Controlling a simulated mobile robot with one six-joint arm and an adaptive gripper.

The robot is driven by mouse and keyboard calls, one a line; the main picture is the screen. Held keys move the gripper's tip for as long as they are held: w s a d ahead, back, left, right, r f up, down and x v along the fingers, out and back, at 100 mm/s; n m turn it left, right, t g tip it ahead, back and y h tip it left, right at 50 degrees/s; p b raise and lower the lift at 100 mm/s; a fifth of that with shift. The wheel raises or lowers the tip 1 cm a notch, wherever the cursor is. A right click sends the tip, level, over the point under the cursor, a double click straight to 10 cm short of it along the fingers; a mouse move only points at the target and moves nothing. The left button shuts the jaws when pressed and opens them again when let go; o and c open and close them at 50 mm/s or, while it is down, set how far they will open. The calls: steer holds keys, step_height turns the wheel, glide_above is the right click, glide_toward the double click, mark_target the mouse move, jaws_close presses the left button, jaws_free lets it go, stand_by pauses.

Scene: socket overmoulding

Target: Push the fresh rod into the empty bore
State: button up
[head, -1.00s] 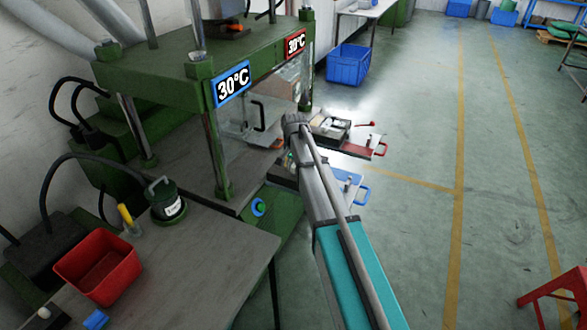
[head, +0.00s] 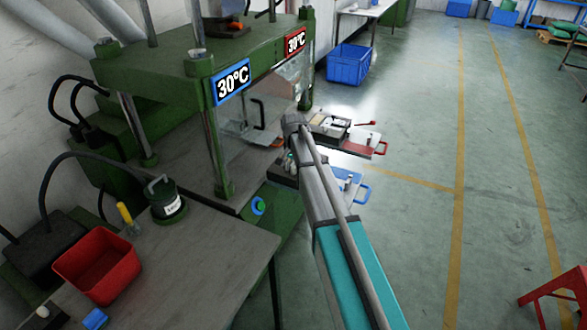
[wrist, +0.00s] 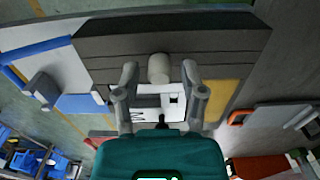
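In the wrist view my gripper (wrist: 159,70) has its two grey fingers spread apart. A pale, cream-coloured cylinder (wrist: 159,67), which looks like the rod, stands out from a dark layered block (wrist: 225,43) between the fingertips. A gap shows on each side of it, so the fingers do not appear to grip it. How deep it sits is hidden, and I cannot make out an empty bore. A white plate with dark marks (wrist: 147,101) lies behind the fingers. In the head view my arm hides the gripper and the rod.
The green press (head: 150,75) with 30°C signs stands at left. A blue-handled tray (head: 349,186) and a red-handled tray (head: 364,142) lie right of my arm. A red bin (head: 98,265) is on the front table (head: 205,265). A blue crate (head: 348,66) stands on the floor. The right-hand floor is mostly clear.

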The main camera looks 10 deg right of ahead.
steer(key=shift+o, duration=0.2)
steer(key=shift+r, duration=0.15)
step_height(320, 180, up, 10)
steer(key=p, duration=1)
stand_by(0.4)
stand_by(0.9)
steer(key=s+d+n, duration=0.1)
steer(key=s+n, duration=0.6)
steer(key=s, duration=2.2)
steer(key=shift+c, duration=0.6)
steer(key=shift+s, duration=0.15)
steer(key=shift+c, duration=0.2)
